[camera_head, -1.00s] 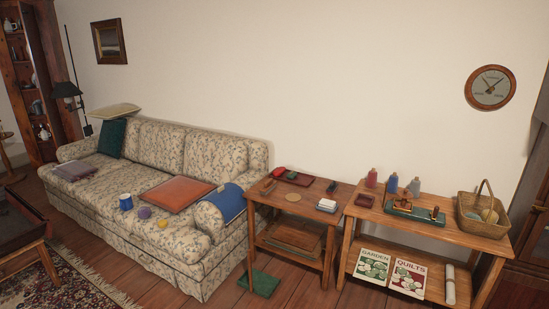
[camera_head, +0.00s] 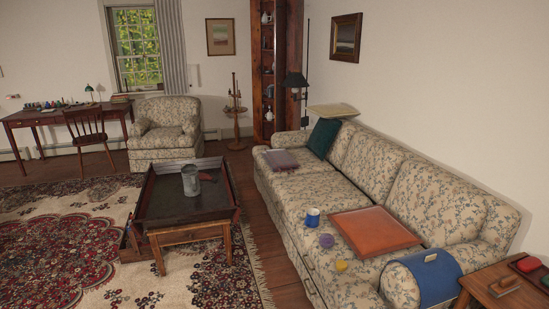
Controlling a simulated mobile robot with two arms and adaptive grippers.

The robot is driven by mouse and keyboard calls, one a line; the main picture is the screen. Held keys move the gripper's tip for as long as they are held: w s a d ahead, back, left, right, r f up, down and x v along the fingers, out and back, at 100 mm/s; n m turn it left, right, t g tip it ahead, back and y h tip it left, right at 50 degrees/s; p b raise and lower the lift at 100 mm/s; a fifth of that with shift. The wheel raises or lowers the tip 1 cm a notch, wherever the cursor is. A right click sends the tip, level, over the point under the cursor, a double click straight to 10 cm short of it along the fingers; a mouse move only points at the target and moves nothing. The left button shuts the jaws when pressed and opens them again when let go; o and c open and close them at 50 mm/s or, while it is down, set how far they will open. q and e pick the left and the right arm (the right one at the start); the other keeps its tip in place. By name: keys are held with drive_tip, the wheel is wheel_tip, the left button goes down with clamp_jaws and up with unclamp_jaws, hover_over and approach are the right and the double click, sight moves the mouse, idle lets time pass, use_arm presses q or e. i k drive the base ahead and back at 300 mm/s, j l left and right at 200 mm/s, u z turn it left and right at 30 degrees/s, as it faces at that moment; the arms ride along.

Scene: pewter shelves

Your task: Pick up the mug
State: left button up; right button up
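A blue and white mug (camera_head: 313,217) stands on the front part of the seat of a floral sofa (camera_head: 290,192). A small purple ball-like thing (camera_head: 326,241) and a small yellow thing (camera_head: 341,266) lie near it on the seat, toward the viewer. An orange-brown flat board or case (camera_head: 376,231) lies on the seat to the right of the mug. Neither of my grippers shows in the head view.
A dark tray-topped low table (camera_head: 208,237) with a grey metal pitcher (camera_head: 190,181) stands left of the sofa. A strip of wooden floor (camera_head: 263,215) runs between them. A patterned rug (camera_head: 80,265) covers the left floor. A wooden side table (camera_head: 510,300) is at the lower right.

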sight(312, 218)
drive_tip(key=i+j, duration=0.2)
drive_tip(key=i, duration=0.3)
drive_tip(key=i+j+z, duration=0.1)
drive_tip(key=i, duration=0.35)
drive_tip(key=i+j, duration=0.3)
drive_tip(key=i, duration=0.2)
